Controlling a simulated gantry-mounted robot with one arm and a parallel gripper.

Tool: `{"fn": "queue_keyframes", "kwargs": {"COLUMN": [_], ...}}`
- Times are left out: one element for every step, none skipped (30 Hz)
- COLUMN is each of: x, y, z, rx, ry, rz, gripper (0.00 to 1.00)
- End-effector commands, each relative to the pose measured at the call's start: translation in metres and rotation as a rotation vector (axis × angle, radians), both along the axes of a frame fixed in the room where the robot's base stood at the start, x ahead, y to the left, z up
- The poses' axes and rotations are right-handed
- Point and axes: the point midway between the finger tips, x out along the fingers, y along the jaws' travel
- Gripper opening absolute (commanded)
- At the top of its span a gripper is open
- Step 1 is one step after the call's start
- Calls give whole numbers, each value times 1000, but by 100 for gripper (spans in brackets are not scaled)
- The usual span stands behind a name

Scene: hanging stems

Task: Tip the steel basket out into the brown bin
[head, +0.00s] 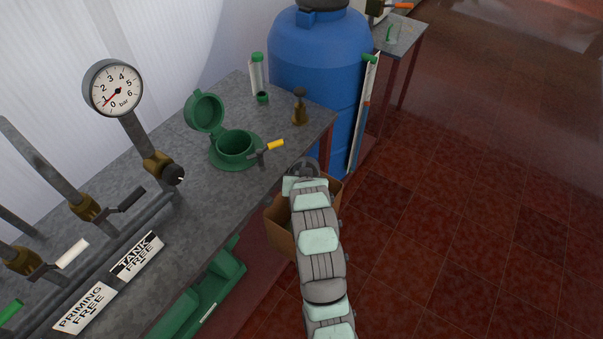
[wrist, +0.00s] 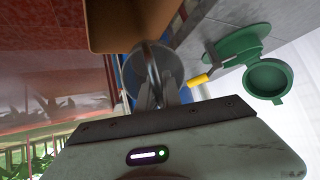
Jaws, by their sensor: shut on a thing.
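The steel basket shows in the wrist view (wrist: 142,62) as a grey round metal shape just beyond the fingers. In the head view only a dark rounded part of it (head: 304,165) shows at the end of my arm. My gripper (wrist: 157,98) is shut on the basket. The brown bin (head: 281,238) stands below and beside my arm in the head view, which hides much of it. In the wrist view the bin (wrist: 128,22) fills the top middle, close to the basket. I cannot tell the basket's exact tilt, and its contents are hidden.
A grey bench (head: 215,210) holds a green lidded pot (head: 235,146), a yellow-handled valve (head: 270,150), a brass fitting (head: 299,108) and a pressure gauge (head: 113,88). A blue tank (head: 318,60) stands behind. The red tiled floor (head: 450,210) at right is clear.

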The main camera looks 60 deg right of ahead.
Motion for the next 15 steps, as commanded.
{"fn": "queue_keyframes", "kwargs": {"x": [1,1,1,0,0,0,0,0,0,0,0,0,1,1,1], "y": [-1,-1,-1,-1,0,0,0,0,0,0,0,-1,-1,-2,-4], "z": [6,5,4,3,2,1,1,1,1,1,1,2,4,5,8], "rx": [14,22,31,34,36,37,37,36,36,36,36,41,49,60,83], "ry": [4,7,11,13,13,13,14,14,14,14,13,14,17,21,28], "rz": [0,1,0,1,0,0,1,1,1,1,0,0,-1,-1,-2], "gripper": [0,0,0,0,0,0,0,0,0,0,0,0,0,0,0]}}
